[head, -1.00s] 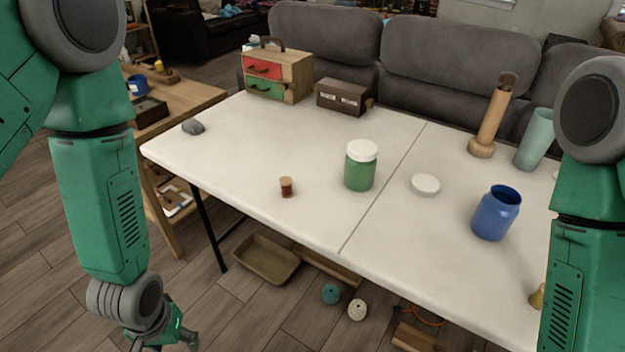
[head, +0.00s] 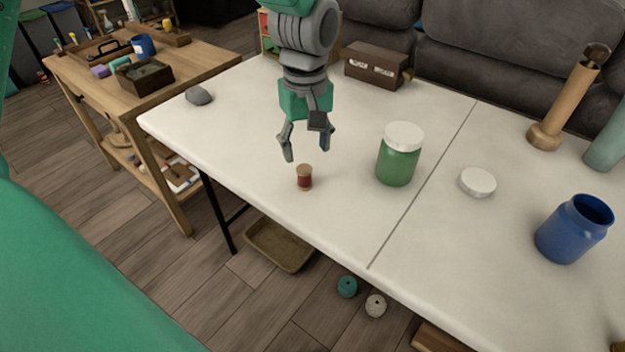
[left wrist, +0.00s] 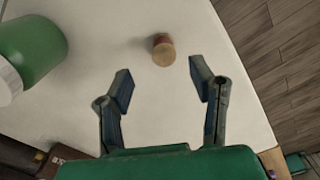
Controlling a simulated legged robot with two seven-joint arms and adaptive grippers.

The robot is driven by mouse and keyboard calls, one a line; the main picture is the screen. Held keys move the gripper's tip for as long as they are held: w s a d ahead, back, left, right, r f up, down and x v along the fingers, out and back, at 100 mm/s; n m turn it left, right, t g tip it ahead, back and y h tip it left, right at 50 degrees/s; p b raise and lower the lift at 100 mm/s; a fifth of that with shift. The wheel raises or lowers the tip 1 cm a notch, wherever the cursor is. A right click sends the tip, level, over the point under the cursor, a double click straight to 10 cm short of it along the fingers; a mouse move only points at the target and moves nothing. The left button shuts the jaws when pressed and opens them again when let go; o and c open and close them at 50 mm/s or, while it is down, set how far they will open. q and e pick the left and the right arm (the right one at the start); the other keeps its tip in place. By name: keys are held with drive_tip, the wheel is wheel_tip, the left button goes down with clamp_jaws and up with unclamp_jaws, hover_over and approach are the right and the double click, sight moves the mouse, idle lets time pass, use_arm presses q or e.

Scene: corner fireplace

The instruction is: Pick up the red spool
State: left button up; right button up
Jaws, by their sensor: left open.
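The red spool (head: 304,178) stands upright on the white table (head: 240,140), near its front left edge. It has a tan top and a dark red middle. My left gripper (head: 306,156) hangs over the table just above and behind the spool, open and empty. In the left wrist view the spool (left wrist: 163,49) shows its round tan end, ahead of the two open fingertips (left wrist: 162,88) and roughly centred between them. The fingers do not touch it. My right gripper is in neither view now.
A green jar with a white lid (head: 398,155) stands right of the spool. A loose white lid (head: 478,182) and a blue jar (head: 573,229) are farther right. A grey stone (head: 198,95) lies at the left edge. A brown box (head: 376,66) stands at the back.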

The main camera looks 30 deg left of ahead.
sight(302, 168)
use_arm(q)
drive_tip(key=f, duration=0.2)
drive_tip(key=shift+a+f, duration=0.3)
drive_tip(key=shift+a, duration=0.05)
drive_tip(key=shift+a+f+b, duration=0.35)
drive_tip(key=shift+a+f, duration=0.1)
drive_tip(key=f+b, duration=0.1)
drive_tip(key=f, duration=0.1)
drive_tip(key=d+f+b, duration=0.1)
drive_tip(key=f, duration=0.1)
drive_tip(key=shift+d+f, duration=0.1)
drive_tip(key=shift+f, duration=0.1)
drive_tip(key=shift+d+f, duration=0.15)
drive_tip(key=shift+s+a, duration=0.1)
drive_tip(key=shift+a, duration=0.1)
drive_tip(key=c, duration=0.6)
drive_tip(key=shift+a, duration=0.25)
drive_tip(key=c, duration=0.3)
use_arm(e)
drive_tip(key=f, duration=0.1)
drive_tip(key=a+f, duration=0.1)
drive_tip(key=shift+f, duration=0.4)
